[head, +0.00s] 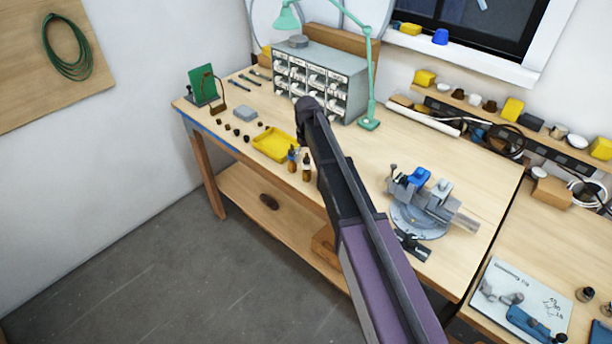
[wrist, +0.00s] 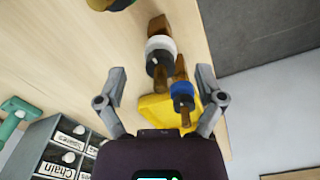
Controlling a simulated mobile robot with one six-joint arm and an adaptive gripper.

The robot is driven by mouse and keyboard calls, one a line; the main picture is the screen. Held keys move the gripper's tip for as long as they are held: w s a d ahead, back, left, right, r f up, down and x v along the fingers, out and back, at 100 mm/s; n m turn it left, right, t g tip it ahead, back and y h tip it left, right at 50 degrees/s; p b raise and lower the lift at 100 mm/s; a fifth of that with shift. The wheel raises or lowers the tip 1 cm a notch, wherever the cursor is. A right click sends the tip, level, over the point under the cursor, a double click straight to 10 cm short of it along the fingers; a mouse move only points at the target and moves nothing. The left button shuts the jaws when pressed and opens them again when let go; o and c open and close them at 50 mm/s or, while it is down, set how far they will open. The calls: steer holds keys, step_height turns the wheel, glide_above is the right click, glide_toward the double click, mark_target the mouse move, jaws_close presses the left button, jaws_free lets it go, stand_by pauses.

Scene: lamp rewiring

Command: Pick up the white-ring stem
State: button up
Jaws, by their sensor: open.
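The white-ring stem (wrist: 160,46) has a brown shaft, a white band and a dark collar. It shows at the upper middle of the wrist view, and small in the head view (head: 307,169), at the front of the bench. My gripper (wrist: 161,74) is open and empty, its fingers spread left and right of the stem's dark end. I cannot tell how far the stem is from the fingers. A similar blue-ring stem (wrist: 181,91) stands close beside it, nearer the right finger. My arm hides the fingers in the head view.
A grey drawer cabinet (head: 345,93) and green lamp (head: 371,85) stand farther back. A vise (head: 420,208) is to the right. Small dark parts (head: 237,132) lie left of the tray.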

mark_target(307, 167)
steer(key=shift+f+b, duration=1.45)
steer(key=shift+f, duration=0.35)
steer(key=shift+c, duration=0.2)
jaws_close()
